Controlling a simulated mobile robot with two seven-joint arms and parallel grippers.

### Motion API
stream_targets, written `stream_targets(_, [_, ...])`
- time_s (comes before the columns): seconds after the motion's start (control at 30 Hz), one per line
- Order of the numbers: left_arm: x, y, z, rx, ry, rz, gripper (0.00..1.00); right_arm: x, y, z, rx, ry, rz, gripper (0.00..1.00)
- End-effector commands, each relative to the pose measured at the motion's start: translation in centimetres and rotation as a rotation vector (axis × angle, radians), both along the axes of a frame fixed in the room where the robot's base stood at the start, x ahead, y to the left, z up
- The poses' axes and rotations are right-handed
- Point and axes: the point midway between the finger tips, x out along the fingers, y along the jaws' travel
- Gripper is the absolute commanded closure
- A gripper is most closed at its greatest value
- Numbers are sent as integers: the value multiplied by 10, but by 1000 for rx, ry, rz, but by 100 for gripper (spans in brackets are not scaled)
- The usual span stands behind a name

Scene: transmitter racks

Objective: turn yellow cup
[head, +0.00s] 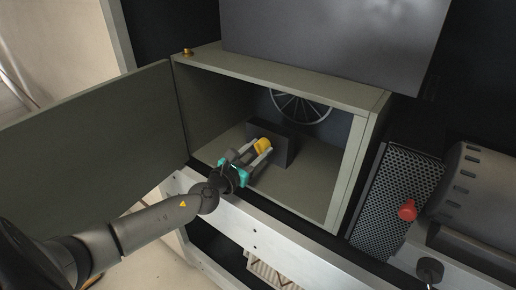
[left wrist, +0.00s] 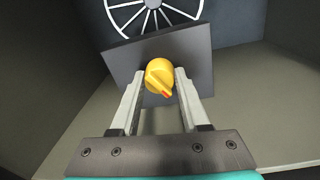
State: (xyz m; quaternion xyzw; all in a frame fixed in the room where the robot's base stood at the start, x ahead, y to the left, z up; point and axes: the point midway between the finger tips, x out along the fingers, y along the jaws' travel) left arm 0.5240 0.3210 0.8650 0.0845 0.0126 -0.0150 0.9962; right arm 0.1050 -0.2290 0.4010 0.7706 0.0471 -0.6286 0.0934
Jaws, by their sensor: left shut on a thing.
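The yellow cup (head: 263,144) is a round yellow knob-like piece on the front of a dark block (head: 284,146) inside the open cabinet. In the left wrist view the yellow cup (left wrist: 159,75) shows a raised ridge with a red-orange tip pointing down and slightly right. My left gripper (head: 259,151) reaches into the cabinet. Its two fingers (left wrist: 160,80) stand on either side of the yellow cup and are shut on it. The fingertips' contact is partly hidden by the cup. My right gripper is not in view.
The cabinet door (head: 95,145) hangs open to the left. A spoked wheel-like grille (head: 300,104) is at the cabinet's back. A red knob (head: 407,210) and a perforated panel (head: 392,195) are to the right. The cabinet floor (head: 310,190) is bare right of the block.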

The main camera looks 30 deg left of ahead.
Motion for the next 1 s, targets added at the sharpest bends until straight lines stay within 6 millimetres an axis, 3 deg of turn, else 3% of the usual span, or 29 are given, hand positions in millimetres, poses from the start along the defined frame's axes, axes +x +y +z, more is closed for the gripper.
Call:
stream_targets(0.5, [0,0,0,455,-35,-1,100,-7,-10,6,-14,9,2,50])
stream_targets(1.0, [0,0,-1,662,-52,-1,100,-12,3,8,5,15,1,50])
